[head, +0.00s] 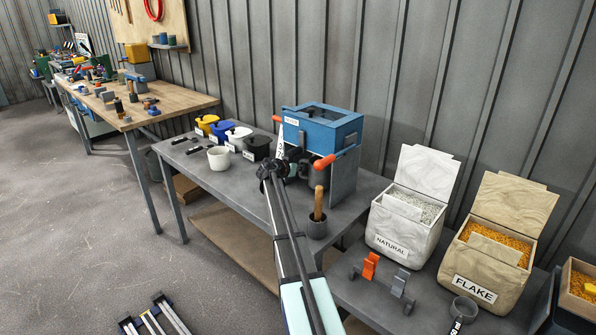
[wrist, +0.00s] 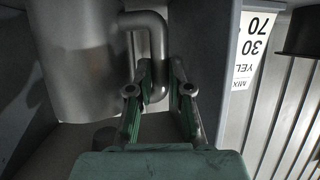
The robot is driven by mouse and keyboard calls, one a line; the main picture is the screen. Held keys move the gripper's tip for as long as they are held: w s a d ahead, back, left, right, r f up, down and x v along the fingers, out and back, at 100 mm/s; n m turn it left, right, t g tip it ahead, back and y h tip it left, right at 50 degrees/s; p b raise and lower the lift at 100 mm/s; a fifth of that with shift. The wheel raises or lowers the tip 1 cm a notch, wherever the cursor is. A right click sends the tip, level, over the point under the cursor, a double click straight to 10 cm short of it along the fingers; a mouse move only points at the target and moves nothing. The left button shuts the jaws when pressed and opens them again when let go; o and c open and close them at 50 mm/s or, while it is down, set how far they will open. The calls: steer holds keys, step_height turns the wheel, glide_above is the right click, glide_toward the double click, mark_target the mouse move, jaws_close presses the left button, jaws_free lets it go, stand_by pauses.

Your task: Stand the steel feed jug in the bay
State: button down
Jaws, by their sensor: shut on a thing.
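The steel feed jug (wrist: 85,60) is a plain grey cylinder with a bent tubular handle (wrist: 157,45), filling the left of the wrist view. My gripper (wrist: 160,98) has its two green-padded fingers on either side of that handle and is shut on it. In the head view, my gripper (head: 272,168) is at the left front of the blue feeder (head: 320,127), and the dark jug (head: 318,175) shows under the feeder. The bay is the space below the blue box, beside a grey side panel (head: 343,178).
A dark cup with a wooden-handled tool (head: 318,222) stands close in front of the feeder. A white cup (head: 219,158) and several coloured tubs (head: 223,130) stand left. An orange-tipped lever (head: 324,162) projects from the feeder. NATURAL (head: 388,243) and FLAKE (head: 473,288) bags stand right.

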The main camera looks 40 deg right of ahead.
steer(key=shift+f, duration=0.95)
steer(key=c, duration=1.1)
jaws_free()
steer(key=shift+r, duration=0.25)
steer(key=shift+s+a, duration=0.15)
steer(key=shift+a, duration=0.2)
steer(key=b+v, duration=0.1)
steer(key=v, duration=1)
steer(key=shift+a+r, duration=0.1)
steer(key=shift+a, duration=0.05)
